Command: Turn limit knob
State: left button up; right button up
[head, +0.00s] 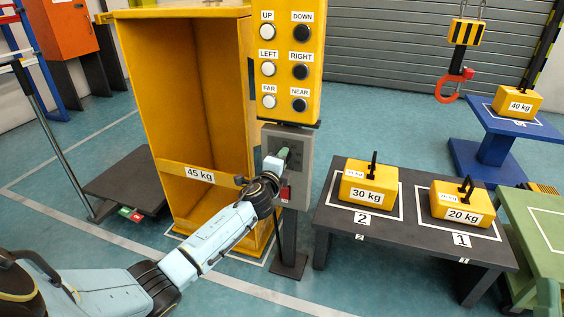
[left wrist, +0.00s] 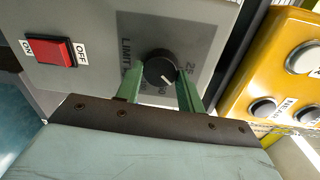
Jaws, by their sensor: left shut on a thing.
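The limit knob (left wrist: 159,66) is a round black dial with a white pointer line, on a grey control box (left wrist: 98,40) beside the printed word LIMIT. Part of its number scale shows; the rest is covered. My left gripper (left wrist: 160,84) is shut on the knob, one green finger on each side. In the head view my left gripper (head: 282,155) is at the front of the grey box (head: 300,140), and the knob is hidden there. My right gripper is not in view.
A red ON/OFF switch (left wrist: 50,50) sits beside the knob. A yellow button panel (head: 287,60) is above the box. A yellow 45 kg cabinet (head: 190,14) stands left. A dark table (head: 412,230) with 30 kg and 20 kg weights stands right.

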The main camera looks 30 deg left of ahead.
pick_arm(q)
jog(key=shift+f, duration=0.1)
jog(key=o, duration=1)
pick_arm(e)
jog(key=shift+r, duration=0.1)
pick_arm(q)
jog(key=f+p+v, duration=0.1)
jog(key=p+v, duration=0.3)
jog(key=v, duration=0.9)
jog(key=shift+s+r+p, duration=0.2)
jog(key=shift+r+p, duration=0.1)
jog(key=shift+r, duration=0.15)
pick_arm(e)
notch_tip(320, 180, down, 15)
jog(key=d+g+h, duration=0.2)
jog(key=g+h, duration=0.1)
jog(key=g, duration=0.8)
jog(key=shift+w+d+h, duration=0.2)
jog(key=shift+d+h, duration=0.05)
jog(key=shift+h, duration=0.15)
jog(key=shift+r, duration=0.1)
